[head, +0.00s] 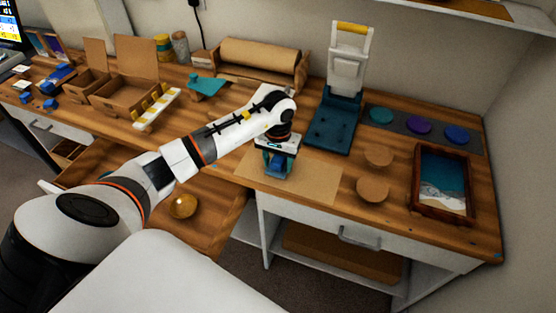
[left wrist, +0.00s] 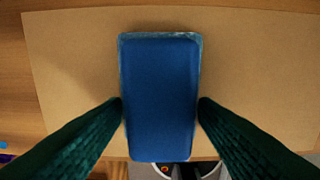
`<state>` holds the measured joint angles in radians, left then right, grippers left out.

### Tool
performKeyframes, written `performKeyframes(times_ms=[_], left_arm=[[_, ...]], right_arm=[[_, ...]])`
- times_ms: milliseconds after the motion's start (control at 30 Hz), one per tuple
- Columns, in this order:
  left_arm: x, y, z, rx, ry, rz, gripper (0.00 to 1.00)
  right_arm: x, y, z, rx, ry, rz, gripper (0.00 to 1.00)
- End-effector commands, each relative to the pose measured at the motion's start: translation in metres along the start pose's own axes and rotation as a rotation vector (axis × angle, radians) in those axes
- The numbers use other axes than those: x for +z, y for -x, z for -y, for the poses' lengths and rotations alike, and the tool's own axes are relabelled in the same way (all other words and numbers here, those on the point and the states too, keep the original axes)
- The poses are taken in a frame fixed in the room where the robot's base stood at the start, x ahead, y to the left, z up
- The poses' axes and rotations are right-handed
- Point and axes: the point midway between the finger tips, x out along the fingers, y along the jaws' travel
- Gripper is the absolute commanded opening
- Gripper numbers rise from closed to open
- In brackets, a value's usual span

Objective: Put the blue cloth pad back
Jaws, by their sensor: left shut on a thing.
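The blue cloth pad (left wrist: 160,97) is a dark blue block with a paler worn rim, seen from above in the left wrist view. My left gripper (left wrist: 160,106) is shut on its two long sides. In the head view the left gripper (head: 277,163) points down over a brown paper sheet (head: 315,180) at the front of the bench. Only a little blue of the pad shows there between the fingers. Whether the pad touches the sheet I cannot tell. My right gripper is not in view.
Right of the sheet lie two round cork discs (head: 373,190) and a framed resin tray (head: 443,183). Behind stand a teal-based press (head: 335,122), a dark strip with coloured discs (head: 419,127) and a paper roll (head: 262,55). Cardboard boxes (head: 125,92) stand left.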

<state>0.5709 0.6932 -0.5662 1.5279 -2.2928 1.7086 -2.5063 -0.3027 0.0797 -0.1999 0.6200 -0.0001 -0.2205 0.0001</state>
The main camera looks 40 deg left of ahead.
Motion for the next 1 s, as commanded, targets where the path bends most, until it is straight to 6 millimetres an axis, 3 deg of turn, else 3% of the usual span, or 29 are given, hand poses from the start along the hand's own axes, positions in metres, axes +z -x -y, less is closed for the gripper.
performKeyframes(times_ms=[133,167,300,700,1000], left_arm=[[0.000,-0.004,0.000,0.000,-0.001,0.001,0.31],[0.000,-0.004,0.000,0.000,-0.001,0.000,0.55],[0.000,-0.003,0.000,0.000,-0.001,0.000,0.76],[0.001,0.005,0.000,0.000,0.000,0.002,0.76],[0.002,0.065,0.000,0.000,-0.001,0.007,0.76]], right_arm=[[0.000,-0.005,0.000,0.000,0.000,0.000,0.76],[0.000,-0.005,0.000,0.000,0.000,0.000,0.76],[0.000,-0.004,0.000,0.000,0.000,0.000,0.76],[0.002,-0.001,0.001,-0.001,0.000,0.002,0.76],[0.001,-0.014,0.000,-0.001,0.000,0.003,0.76]])
